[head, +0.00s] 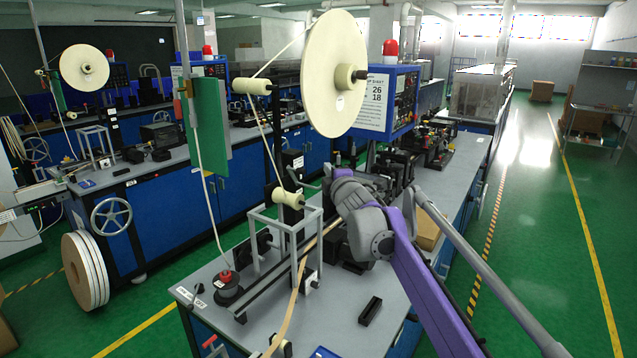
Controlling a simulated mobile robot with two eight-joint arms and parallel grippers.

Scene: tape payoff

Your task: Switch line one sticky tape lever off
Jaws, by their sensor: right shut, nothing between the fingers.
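Line one's tape machine stands on the near grey bench (330,325). On its front left corner a small dark lever-like part (199,289) sits among white labels, one of which seems to read OFF. I cannot tell its setting. A black round base with a red top (227,284) stands beside it, and a red-tipped handle (211,342) shows at the front edge. My right gripper (333,184) is behind the white frame, near the machine's middle, well apart from the lever-like part. It is shut and empty, its fingertips partly hidden. My left gripper is not in view.
A large cream tape reel (334,74) hangs above the bench, with tape running over rollers. A white metal frame (285,240) and a tan strip (289,312) lie left of my arm. A black block (370,311) rests on the bench. The green aisle at right is clear.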

